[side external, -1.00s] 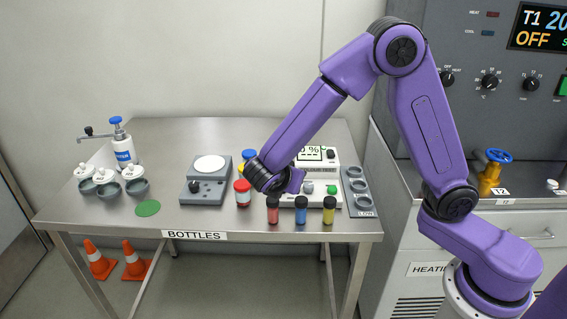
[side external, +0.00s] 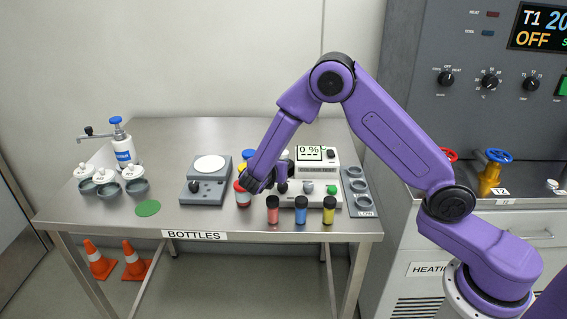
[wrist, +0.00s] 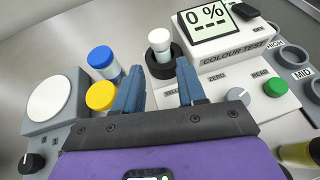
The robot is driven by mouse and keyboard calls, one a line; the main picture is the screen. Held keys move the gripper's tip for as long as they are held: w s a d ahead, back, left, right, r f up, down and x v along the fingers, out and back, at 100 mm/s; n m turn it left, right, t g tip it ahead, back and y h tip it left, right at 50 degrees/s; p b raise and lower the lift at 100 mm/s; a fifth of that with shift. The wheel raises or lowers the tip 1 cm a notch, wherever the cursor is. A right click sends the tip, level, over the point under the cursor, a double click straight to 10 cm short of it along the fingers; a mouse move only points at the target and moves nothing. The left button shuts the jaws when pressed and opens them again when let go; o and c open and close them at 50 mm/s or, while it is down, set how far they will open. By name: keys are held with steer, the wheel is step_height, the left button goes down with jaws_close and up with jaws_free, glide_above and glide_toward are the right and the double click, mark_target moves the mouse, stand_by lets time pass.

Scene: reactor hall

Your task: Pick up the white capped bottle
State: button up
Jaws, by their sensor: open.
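The white capped bottle (wrist: 160,44) stands upright in a black round holder on the colour test unit in the wrist view. In the side external view it is mostly hidden behind my arm. My gripper (wrist: 159,75) is open, with two blue fingers pointing toward the bottle. In the wrist view the bottle shows just beyond the gap between the fingertips, with nothing between them. In the side external view my gripper (side external: 249,188) is low over the table beside the red-capped bottle, its fingers hard to make out.
A blue-capped bottle (wrist: 104,62) and a yellow-capped bottle (wrist: 101,96) stand left of the fingers. The colour test unit (wrist: 218,60) has a knob and green button. A grey scale (side external: 206,180) stands left. Several coloured vials, including a blue one (side external: 300,211), line the front.

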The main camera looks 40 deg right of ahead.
steer(key=shift+x, duration=3.65)
steer(key=shift+s+r, duration=0.1)
steer(key=shift+r, duration=0.05)
jaws_close()
